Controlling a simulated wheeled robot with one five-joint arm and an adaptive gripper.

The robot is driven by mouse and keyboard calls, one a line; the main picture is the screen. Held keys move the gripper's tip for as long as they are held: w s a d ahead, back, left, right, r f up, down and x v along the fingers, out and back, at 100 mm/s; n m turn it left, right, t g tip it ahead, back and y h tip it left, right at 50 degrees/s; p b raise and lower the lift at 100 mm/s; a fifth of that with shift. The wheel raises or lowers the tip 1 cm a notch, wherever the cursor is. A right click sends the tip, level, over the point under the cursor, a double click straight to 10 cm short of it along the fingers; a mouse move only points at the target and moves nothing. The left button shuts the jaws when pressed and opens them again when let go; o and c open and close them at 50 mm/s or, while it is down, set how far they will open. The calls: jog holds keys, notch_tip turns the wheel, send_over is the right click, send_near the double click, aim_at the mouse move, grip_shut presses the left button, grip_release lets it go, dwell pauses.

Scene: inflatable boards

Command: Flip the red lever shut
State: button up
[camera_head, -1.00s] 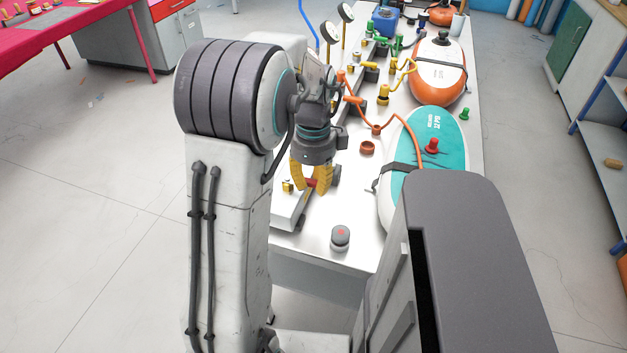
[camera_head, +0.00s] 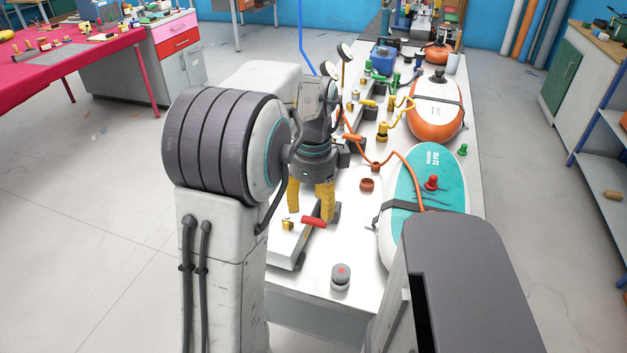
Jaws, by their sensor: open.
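The red lever (camera_head: 314,221) shows on the pale manifold bar (camera_head: 285,250) at the near left of the white table. It lies nearly crosswise in the picture, and its pivot is hard to make out. My gripper (camera_head: 311,208) points down with its yellow fingers apart. The fingers are just above and behind the lever in the picture, one to each side, and nothing is between them. I cannot tell whether a finger touches the lever. A small brass fitting (camera_head: 288,225) sits to the left of the lever.
The teal board (camera_head: 430,165) with a red valve (camera_head: 431,182) lies to the right. An orange hose (camera_head: 400,155) and a brown ring (camera_head: 367,185) are behind. An orange board (camera_head: 436,105) lies farther back.

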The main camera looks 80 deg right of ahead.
aim_at(314, 222)
notch_tip(314, 222, up, 7)
dwell(0.4)
dwell(0.8)
